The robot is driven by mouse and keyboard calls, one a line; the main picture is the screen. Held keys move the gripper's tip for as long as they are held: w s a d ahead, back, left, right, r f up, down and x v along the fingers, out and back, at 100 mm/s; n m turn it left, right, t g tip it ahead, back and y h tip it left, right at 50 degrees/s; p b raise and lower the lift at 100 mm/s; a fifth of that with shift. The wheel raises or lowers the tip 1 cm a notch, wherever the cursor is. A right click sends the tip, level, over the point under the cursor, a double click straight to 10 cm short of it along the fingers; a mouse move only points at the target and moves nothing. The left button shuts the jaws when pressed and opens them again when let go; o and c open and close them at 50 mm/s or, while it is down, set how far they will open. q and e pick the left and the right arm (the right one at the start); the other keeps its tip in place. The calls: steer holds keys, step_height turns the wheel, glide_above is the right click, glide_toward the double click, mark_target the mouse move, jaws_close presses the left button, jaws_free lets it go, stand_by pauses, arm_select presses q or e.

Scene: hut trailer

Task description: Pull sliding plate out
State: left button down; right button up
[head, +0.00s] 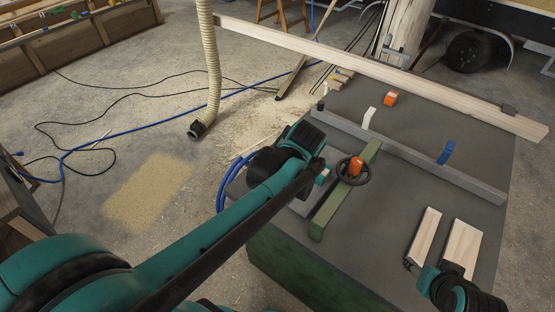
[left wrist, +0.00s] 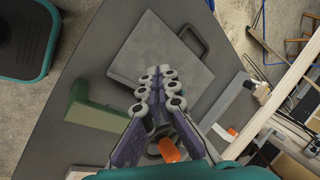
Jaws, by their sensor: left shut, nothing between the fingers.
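The sliding plate is a flat grey square (left wrist: 165,62) with a dark loop handle (left wrist: 197,40) on one edge, seen in the left wrist view. My left gripper (left wrist: 157,72) is shut and empty, its fingertips over the plate from this camera and apart from the handle in the picture. I cannot tell whether they touch the plate. In the head view my left arm hides most of the plate. A green bar (head: 345,190) lies beside it on the grey machine table (head: 390,215).
An orange knob on a dark handwheel (head: 354,168) stands by the green bar. A long grey fence (head: 420,160), a blue piece (head: 446,152), an orange block (head: 390,99) and wooden offcuts (head: 462,247) are on the table. A hose (head: 209,60) hangs at the left.

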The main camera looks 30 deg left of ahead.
arm_select(q)
steer(key=w+a+f+m+g+y, duration=0.1)
steer(key=w+f+m, duration=0.2)
steer(key=w, duration=0.2)
steer(key=w+a+f+m+g+y, duration=0.1)
steer(key=w+f+m+y, duration=0.1)
steer(key=w+f+m, duration=0.1)
steer(key=w+f+m+y, duration=0.1)
steer(key=w+f+m, duration=0.3)
steer(key=w, duration=0.2)
steer(key=shift+w+a+f+g+y+p, duration=0.25)
steer(key=shift+w+a+g+y+p, duration=0.05)
steer(key=shift+w+a+g+p, duration=0.1)
steer(key=shift+w+a+f, duration=0.1)
steer(key=shift+f, duration=0.2)
steer(key=b+x, duration=0.3)
steer(key=x, duration=0.6)
steer(key=shift+a+f, duration=0.25)
steer(key=shift+a, duration=0.05)
arm_select(e)
steer(key=f, duration=0.2)
steer(key=shift+w+a+f, duration=0.3)
steer(key=shift+w, duration=0.05)
